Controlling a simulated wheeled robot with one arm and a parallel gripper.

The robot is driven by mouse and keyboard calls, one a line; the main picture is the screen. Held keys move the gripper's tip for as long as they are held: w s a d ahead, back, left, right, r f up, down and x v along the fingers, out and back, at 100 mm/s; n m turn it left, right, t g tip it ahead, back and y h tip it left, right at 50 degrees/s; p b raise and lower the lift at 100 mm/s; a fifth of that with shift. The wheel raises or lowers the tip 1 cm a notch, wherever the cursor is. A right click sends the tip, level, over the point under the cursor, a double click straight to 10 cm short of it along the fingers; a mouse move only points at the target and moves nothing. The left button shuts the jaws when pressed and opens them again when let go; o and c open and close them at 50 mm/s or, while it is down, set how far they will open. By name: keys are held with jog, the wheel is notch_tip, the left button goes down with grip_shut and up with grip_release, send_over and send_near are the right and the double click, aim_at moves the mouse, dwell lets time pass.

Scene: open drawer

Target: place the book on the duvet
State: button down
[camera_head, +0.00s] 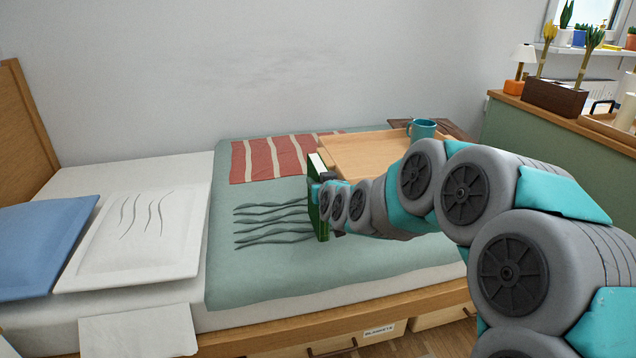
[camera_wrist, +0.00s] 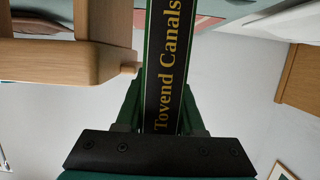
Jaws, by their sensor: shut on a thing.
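The book (camera_head: 322,222) has a dark green cover and pale page edges, and stands upright over the duvet. In the wrist view its dark spine (camera_wrist: 165,60) reads "Tovend Canals" in gold letters. My gripper (camera_head: 320,195) is shut on the book; in the wrist view its green fingers (camera_wrist: 163,110) lie on either side of the spine. The green duvet (camera_head: 270,265) with dark wavy lines covers the right part of the bed. I cannot tell whether the book's lower edge touches it.
A wooden bed tray (camera_head: 365,152) with a teal mug (camera_head: 421,129) stands close behind the book; it also shows in the wrist view (camera_wrist: 60,60). A red striped cloth (camera_head: 268,158) lies at the back. White (camera_head: 140,235) and blue pillows (camera_head: 40,245) lie left. The duvet's front left is clear.

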jog(key=w+f, duration=0.4)
jog(key=w, duration=0.2)
jog(key=shift+a+p, duration=0.4)
jog(key=shift+f, duration=0.15)
jog(key=c, duration=0.5)
grip_release()
jog(key=shift+s, duration=0.1)
jog(key=b+v, duration=0.1)
jog(key=v, duration=1.1)
